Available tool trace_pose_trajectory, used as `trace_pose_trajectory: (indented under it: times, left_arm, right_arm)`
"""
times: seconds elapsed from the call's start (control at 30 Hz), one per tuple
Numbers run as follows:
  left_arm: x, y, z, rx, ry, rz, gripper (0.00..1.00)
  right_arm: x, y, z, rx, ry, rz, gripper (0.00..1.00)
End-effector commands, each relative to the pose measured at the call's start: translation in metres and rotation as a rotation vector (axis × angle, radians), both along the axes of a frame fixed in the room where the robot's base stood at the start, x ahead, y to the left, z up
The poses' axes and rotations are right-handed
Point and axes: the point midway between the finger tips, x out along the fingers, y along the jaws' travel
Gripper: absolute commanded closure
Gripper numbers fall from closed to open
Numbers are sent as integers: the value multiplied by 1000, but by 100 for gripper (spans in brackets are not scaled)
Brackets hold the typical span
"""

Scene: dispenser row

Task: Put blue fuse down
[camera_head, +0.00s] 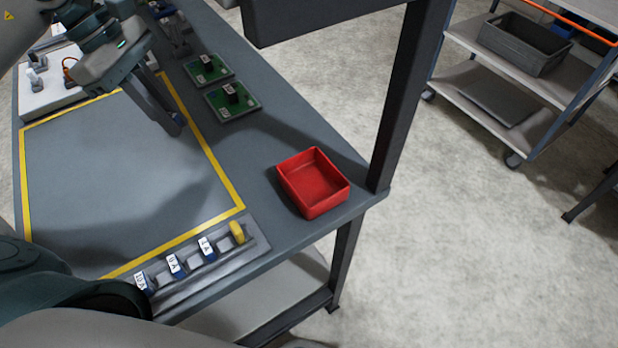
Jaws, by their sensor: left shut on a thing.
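My left gripper (175,122) reaches in from the upper left, over the right part of the yellow-bordered work area (100,170). It is shut on a small blue fuse (179,118), of which only a bit shows between the dark fingertips. Whether the fuse touches the surface is hard to tell. A grey holder strip (255,245) lies along the near table edge. It bears several blue parts with white labels (175,264) and a yellow part (237,232) at its right end. My right gripper is not in view.
Two green circuit boards (232,112) lie right of the work area. An empty red bin (314,184) stands near the table's right corner, beside a dark post (395,110). A white block with fittings (50,95) is at the upper left. The marked area is largely clear.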

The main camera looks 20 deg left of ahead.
Motion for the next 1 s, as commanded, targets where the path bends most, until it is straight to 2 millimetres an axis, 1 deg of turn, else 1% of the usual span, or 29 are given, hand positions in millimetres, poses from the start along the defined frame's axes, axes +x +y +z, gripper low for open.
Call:
trace_pose_trajectory:
  times: [0.23,0.37,0.7,1.0]
  left_arm:
    - [0,-1,-1,-6,0,0,100]
    - [0,-5,-3,-31,-1,0,100]
    - [3,-30,-14,-177,-17,0,100]
    - [5,-44,-18,-265,-29,-1,100]
  right_arm:
    - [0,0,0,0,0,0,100]
    - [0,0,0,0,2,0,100]
    - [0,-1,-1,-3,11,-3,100]
    - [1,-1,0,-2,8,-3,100]
